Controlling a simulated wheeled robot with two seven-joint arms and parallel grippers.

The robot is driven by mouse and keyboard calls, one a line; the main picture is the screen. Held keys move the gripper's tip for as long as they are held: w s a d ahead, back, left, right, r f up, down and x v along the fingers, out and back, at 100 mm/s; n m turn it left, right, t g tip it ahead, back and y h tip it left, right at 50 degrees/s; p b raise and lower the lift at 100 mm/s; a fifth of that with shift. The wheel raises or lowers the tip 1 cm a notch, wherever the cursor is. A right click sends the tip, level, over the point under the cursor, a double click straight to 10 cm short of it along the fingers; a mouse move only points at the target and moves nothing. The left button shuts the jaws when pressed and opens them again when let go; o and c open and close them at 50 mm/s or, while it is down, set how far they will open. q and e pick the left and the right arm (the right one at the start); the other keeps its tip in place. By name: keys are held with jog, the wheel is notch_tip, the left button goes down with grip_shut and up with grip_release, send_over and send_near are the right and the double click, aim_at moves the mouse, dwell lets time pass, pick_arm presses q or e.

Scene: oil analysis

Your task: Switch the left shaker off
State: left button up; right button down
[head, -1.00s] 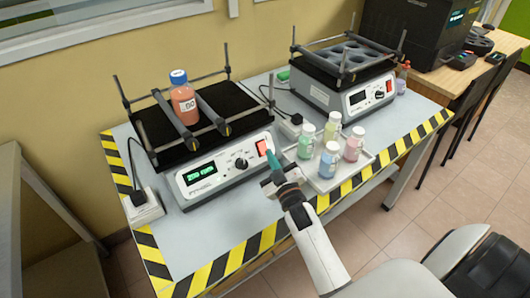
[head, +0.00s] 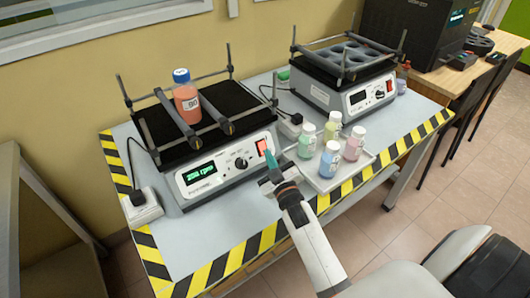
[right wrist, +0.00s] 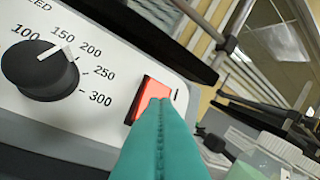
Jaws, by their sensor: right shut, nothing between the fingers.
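The left shaker (head: 222,182) stands on the table with its green display (head: 199,173) lit, reading about 200 rpm. Its red switch (head: 262,146) is at the right end of the front panel. An orange-filled bottle with a blue cap (head: 186,97) stands on its black platform between the bars. My right gripper (head: 268,156) is shut and empty, its teal fingertips at the switch. In the right wrist view the fingertips (right wrist: 160,105) overlap the lower part of the red switch (right wrist: 148,96); I cannot tell whether they touch it. The speed knob (right wrist: 40,70) is left of them. My left gripper is out of view.
A white tray (head: 322,183) with several capped bottles stands right of the switch. The right shaker (head: 345,85) is behind it, with a dark display. A power adapter (head: 142,207) and cable lie left of the left shaker. Striped tape (head: 235,262) edges the table.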

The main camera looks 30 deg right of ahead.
jog(key=shift+w+f, duration=0.1)
dwell(0.4)
jog(key=shift+s+r+p, duration=0.45)
jog(key=shift+s+p, duration=0.05)
jog(key=shift+p, duration=0.1)
jog(key=shift+s, duration=0.15)
jog(key=s+r+p, duration=0.2)
jog(key=p, duration=0.1)
jog(key=s+p, duration=0.1)
jog(key=s, duration=0.1)
jog(key=shift+d+r, duration=0.2)
jog(key=shift+r, duration=0.2)
